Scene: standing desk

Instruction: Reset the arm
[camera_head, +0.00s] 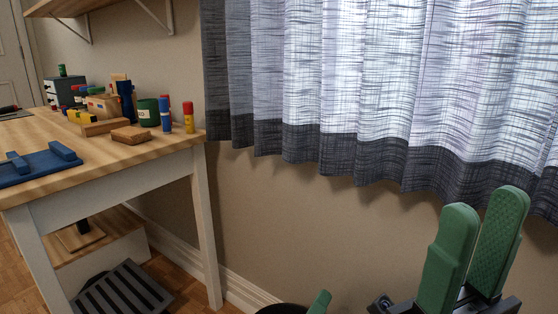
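My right gripper (485,215) is at the bottom right, with two green fingers pointing up. A narrow gap shows between the fingers, and nothing is held there. It is in front of the bare wall, below the curtain and well right of the desk. A single green fingertip of my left gripper (320,303) shows at the bottom edge. The rest of that gripper is out of frame, so its opening is hidden.
The wooden desk (120,166) at the left holds a blue tray (28,172), a brown block (131,136) and several coloured blocks and bottles. A dark slatted footrest (125,290) lies below. A curtain (370,80) hangs at the right.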

